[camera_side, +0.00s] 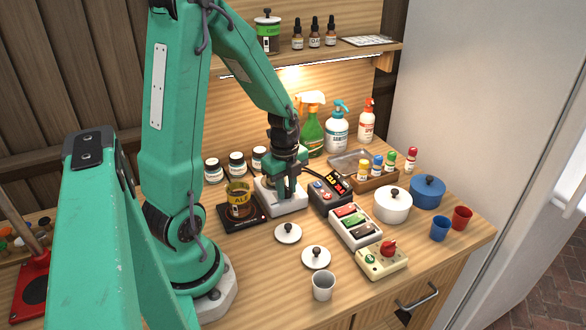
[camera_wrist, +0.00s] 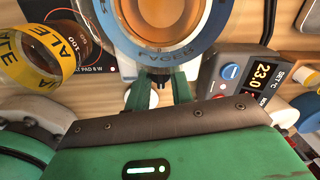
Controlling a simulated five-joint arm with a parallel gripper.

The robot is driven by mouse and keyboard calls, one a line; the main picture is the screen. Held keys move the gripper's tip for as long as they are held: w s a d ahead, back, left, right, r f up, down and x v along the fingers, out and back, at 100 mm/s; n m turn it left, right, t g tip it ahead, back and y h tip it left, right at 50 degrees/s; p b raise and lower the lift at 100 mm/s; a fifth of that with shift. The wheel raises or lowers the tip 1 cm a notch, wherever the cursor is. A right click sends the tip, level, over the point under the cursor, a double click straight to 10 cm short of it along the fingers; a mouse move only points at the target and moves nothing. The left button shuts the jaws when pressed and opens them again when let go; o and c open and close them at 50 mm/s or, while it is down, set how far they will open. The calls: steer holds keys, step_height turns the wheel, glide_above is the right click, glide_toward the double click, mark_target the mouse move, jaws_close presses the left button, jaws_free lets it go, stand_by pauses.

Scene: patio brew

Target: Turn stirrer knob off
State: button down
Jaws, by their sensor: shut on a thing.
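The white stirrer (camera_side: 292,206) stands on the counter beside the black hot plate. My gripper (camera_side: 287,190) reaches down at its front. In the wrist view my gripper (camera_wrist: 161,92) has its two green fingers close together, just before a beaker with a blue LAGER band (camera_wrist: 165,55). The fingers are shut on the stirrer knob, which is mostly hidden by them and by the gripper body. Its setting cannot be read. The LAGER beaker is hidden behind my gripper in the side view.
A yellow-banded ALE beaker (camera_side: 240,197) stands on the hot plate (camera_side: 258,221) at left. A dark controller (camera_side: 330,192) is close at right; its display (camera_wrist: 264,76) reads 23.0. Two white lids (camera_side: 288,233) and a switch strip (camera_side: 356,228) lie in front.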

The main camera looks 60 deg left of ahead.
steer(key=shift+n, duration=0.3)
steer(key=n, duration=0.4)
steer(key=shift+n, duration=0.3)
steer(key=n, duration=0.4)
steer(key=shift+w+d, duration=0.1)
steer(key=n, duration=0.9)
steer(key=shift+g, duration=0.3)
steer(key=n, duration=0.9)
steer(key=shift+n, duration=0.3)
steer(key=n, duration=0.4)
steer(key=shift+w+n, duration=0.1)
steer(key=shift+n, duration=0.2)
steer(key=shift+a+n, duration=0.2)
steer(key=shift+n, duration=1.7)
